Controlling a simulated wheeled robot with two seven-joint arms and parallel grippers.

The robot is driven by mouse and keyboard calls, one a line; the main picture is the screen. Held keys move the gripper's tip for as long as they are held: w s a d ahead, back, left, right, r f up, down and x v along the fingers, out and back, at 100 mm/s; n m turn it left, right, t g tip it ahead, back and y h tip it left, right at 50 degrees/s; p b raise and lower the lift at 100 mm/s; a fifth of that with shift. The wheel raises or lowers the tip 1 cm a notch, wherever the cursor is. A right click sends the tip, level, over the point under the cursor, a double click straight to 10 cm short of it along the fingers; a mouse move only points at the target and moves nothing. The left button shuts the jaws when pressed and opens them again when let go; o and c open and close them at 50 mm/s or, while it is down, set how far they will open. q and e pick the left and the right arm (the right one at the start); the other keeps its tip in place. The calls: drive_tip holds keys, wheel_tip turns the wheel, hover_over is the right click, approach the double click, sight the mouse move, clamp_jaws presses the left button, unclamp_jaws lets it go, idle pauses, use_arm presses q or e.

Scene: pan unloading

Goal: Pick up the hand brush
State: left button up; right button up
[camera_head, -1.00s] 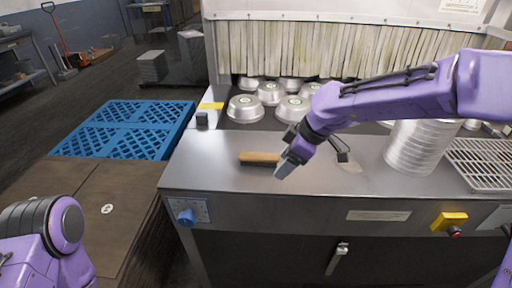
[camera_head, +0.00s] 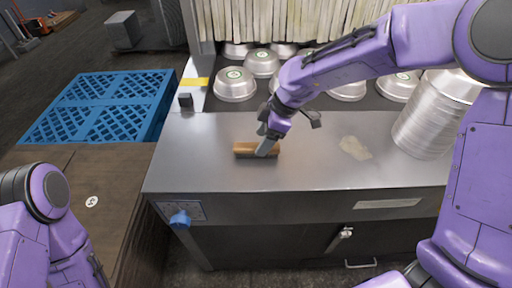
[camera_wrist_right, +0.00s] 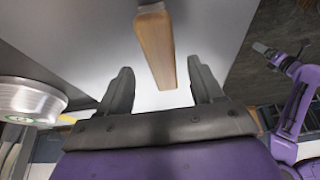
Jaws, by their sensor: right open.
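The hand brush (camera_head: 243,149) lies on the steel counter, with a wooden top and darker underside. My right gripper (camera_head: 264,152) is low over it, its fingers partly hiding the brush's middle and right. In the right wrist view the brush's wooden body (camera_wrist_right: 156,48) runs between the two spread fingers of my right gripper (camera_wrist_right: 160,92), with gaps on both sides. My left arm shows at the lower left of the head view, its gripper out of sight there. A small grey tip that looks like my left gripper (camera_wrist_right: 262,48) shows in the right wrist view, too small to read.
Upturned metal pans (camera_head: 234,84) sit on the dark belt behind the counter. A stack of pans (camera_head: 432,115) stands at the right. A pale patch (camera_head: 355,147) lies right of the brush. A blue pallet (camera_head: 105,105) is at the left. The counter's front left is clear.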

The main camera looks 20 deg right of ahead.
drive_tip(key=x, duration=0.3)
drive_tip(key=shift+s+f, duration=0.1)
drive_tip(key=shift+s, duration=0.05)
drive_tip(key=shift+a+f, duration=0.2)
drive_tip(key=shift+f, duration=0.15)
drive_tip(key=shift+d, duration=0.1)
drive_tip(key=c, duration=1.1)
drive_tip(key=shift+r, duration=0.1)
drive_tip(key=shift+r, duration=0.2)
drive_tip(key=v, duration=0.4)
drive_tip(key=shift+a+r, duration=0.1)
drive_tip(key=shift+a, duration=0.3)
drive_tip(key=s+d+r+p, duration=0.5)
drive_tip(key=d+p, duration=0.1)
drive_tip(key=s+d+r+p, duration=0.3)
drive_tip(key=p, duration=0.1)
drive_tip(key=shift+s+d+r, duration=0.3)
drive_tip(key=shift+s+d, duration=0.05)
drive_tip(key=shift+d, duration=0.05)
